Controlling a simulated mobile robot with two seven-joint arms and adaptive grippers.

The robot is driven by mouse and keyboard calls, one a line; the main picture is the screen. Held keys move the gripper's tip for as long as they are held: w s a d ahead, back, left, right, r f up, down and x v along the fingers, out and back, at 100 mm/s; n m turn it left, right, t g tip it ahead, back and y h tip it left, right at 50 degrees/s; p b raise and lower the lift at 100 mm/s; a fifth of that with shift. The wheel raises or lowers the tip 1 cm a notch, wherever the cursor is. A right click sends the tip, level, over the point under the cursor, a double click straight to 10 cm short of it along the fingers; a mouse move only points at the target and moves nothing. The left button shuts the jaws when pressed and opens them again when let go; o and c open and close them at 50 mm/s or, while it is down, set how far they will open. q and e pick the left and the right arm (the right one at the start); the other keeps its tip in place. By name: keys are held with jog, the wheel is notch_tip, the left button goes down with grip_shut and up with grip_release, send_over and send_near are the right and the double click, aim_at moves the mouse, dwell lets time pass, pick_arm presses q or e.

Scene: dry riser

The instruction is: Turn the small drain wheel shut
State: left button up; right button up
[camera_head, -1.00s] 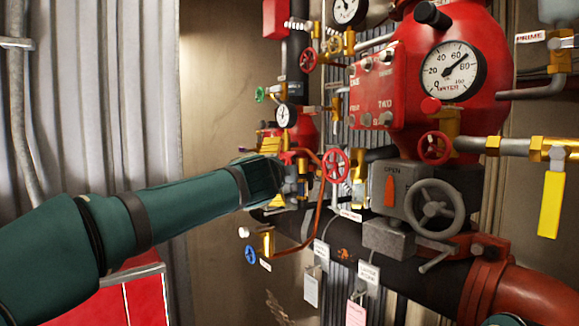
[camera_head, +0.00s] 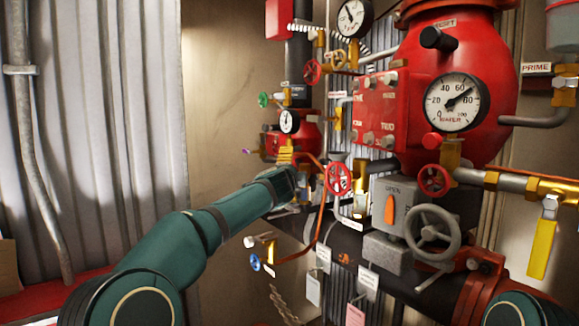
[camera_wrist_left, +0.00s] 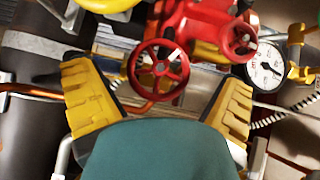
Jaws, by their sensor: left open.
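Several small handwheels are in view, and I cannot read which is the drain wheel. In the left wrist view a red spoked wheel (camera_wrist_left: 158,70) lies between the two yellow fingers of my left gripper (camera_wrist_left: 158,78), which is open. The fingers stand apart on either side of it, and I see no contact. A second red wheel (camera_wrist_left: 238,40) is to its upper right. In the head view my left gripper (camera_head: 288,160) is at the pipework, largely hidden by its own wrist. A red wheel (camera_head: 338,178) is just right of it. My right gripper is out of view.
A blue wheel (camera_head: 255,262) sits low left, below my forearm. A large grey handwheel (camera_head: 432,233), a red wheel (camera_head: 434,180) and a yellow lever (camera_head: 541,248) are to the right. Gauges and pipes crowd the gripper. The corrugated wall (camera_head: 100,120) leaves free room left.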

pick_arm(q)
jog(key=shift+w+f, duration=0.15)
jog(key=shift+w, duration=0.4)
jog(key=c, duration=1.2)
jog(key=shift+d, duration=0.1)
